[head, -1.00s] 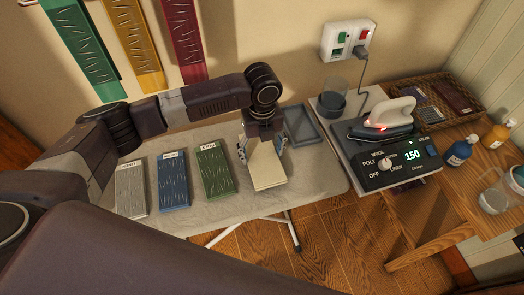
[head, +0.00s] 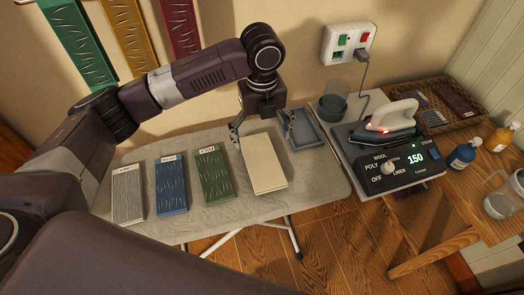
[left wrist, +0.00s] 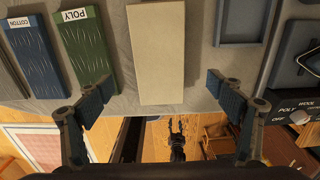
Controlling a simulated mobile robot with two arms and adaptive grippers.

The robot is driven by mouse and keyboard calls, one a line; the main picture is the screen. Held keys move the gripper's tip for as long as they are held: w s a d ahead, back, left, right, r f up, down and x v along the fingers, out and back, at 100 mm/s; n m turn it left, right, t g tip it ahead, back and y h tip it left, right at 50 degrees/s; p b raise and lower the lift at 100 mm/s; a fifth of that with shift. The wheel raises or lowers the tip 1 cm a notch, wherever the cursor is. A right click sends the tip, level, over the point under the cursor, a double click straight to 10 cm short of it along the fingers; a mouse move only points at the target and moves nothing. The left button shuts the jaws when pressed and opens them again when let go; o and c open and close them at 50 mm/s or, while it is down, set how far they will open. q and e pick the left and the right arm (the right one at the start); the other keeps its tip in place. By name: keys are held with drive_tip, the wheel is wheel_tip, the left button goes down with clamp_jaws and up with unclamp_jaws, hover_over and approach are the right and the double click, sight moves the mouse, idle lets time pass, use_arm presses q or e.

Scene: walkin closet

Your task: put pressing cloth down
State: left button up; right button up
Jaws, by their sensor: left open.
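The pressing cloth (head: 265,168), a cream folded slab, lies flat on the grey padded ironing board, right of the green cloth. It also shows in the left wrist view (left wrist: 156,55), at the top middle. My left gripper (head: 263,130) is open and empty above the cloth's far end, one finger to either side and apart from it. In the left wrist view my left gripper's fingers (left wrist: 155,98) are spread wider than the cloth. A small dark shape low in that view may be my right gripper (left wrist: 177,135); its jaws are too small to read.
Labelled grey (head: 129,193), blue (head: 172,184) and green (head: 214,174) cloths lie left on the board (head: 250,207). A grey-blue tray (head: 306,131) sits behind right. An iron (head: 391,122) with a lit red light stands on its station, which reads 150. Bottles (head: 461,156) stand further right.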

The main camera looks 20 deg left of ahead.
use_arm(q)
wheel_tip(320, 180, up, 4)
drive_tip(key=shift+f, duration=0.15)
drive_tip(key=shift+f, duration=0.1)
idle(0.5)
